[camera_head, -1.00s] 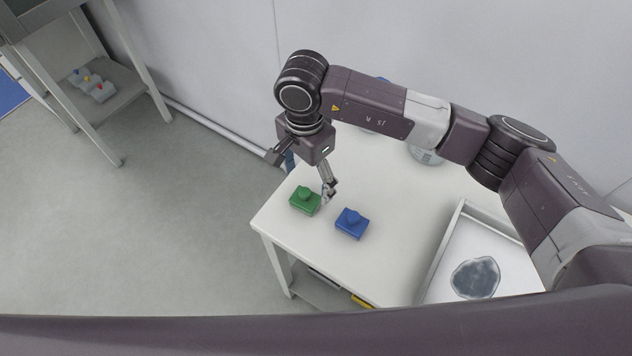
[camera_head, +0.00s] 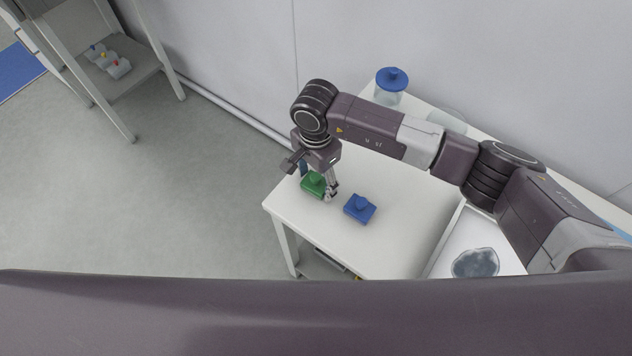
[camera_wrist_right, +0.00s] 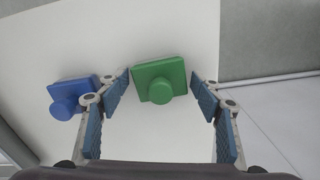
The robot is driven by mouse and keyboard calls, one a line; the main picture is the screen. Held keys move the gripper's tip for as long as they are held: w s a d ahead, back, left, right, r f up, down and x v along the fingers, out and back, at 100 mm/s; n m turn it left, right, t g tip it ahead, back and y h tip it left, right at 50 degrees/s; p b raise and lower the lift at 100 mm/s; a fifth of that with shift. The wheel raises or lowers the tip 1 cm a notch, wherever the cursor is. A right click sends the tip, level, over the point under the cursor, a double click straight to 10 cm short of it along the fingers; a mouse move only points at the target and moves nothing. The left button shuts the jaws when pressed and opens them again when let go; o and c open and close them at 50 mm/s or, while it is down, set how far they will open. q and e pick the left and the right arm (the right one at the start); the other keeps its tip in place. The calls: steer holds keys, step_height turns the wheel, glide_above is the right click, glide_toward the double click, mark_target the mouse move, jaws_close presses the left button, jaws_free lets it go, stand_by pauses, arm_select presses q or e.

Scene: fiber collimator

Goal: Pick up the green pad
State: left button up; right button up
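The green pad (camera_head: 314,184) is a small block with a round knob, lying near the left end of the white table. It also shows in the right wrist view (camera_wrist_right: 159,79), between and ahead of my two open blue-padded fingers. My right gripper (camera_head: 318,187) is right above and at the pad in the head view, and its wrist partly hides the pad. The right gripper (camera_wrist_right: 160,97) is open, with a gap on both sides of the pad. I cannot tell how far down the fingers reach. My left gripper is not in view.
A blue pad (camera_head: 360,208) of the same form lies just right of the green one, close outside one finger. A tray (camera_head: 436,262) with a dark round patch is at the right. A blue-lidded jar (camera_head: 391,86) stands at the back. The table's left edge is near.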

mark_target(316, 176)
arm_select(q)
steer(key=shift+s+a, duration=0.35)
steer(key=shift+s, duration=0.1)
arm_select(e)
steer(key=c, duration=0.7)
steer(key=shift+r, duration=0.1)
steer(key=shift+c, duration=0.2)
